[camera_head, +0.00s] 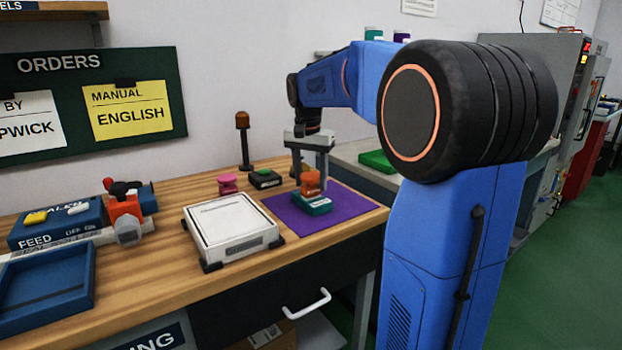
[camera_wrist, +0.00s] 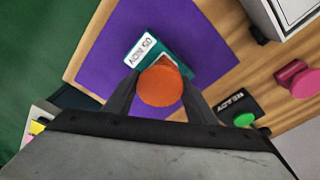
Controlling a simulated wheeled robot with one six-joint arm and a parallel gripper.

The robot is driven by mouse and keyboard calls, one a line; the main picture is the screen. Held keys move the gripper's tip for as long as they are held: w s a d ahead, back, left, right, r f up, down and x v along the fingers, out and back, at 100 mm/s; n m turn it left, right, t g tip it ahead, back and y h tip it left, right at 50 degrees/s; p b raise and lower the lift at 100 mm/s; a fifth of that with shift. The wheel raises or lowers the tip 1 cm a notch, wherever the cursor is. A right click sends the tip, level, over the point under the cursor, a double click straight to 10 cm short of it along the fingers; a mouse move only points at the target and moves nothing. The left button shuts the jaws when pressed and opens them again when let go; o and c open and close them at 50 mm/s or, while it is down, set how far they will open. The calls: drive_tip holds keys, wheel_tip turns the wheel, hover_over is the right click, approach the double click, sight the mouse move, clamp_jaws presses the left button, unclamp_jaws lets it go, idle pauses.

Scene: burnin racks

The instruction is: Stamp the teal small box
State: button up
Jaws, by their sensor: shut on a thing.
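The teal small box (camera_head: 313,205) lies on the purple mat (camera_head: 345,207) on the wooden bench. In the wrist view the teal box (camera_wrist: 148,45) shows a white label with dark print on its top. My gripper (camera_head: 311,178) is shut on an orange stamp (camera_head: 310,185) with a round head. In the wrist view the orange stamp (camera_wrist: 161,86) sits between my fingertips (camera_wrist: 160,92) and covers part of the box. The stamp is right over the box; whether it touches the top I cannot tell.
A white scale (camera_head: 232,228) is to the left. A feed machine (camera_head: 75,222) and a blue tray (camera_head: 45,287) are farther left. Bare mat lies around the box.

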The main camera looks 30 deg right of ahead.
drive_tip(key=shift+f, duration=0.45)
idle(1.3)
drive_tip(key=shift+r, duration=3.55)
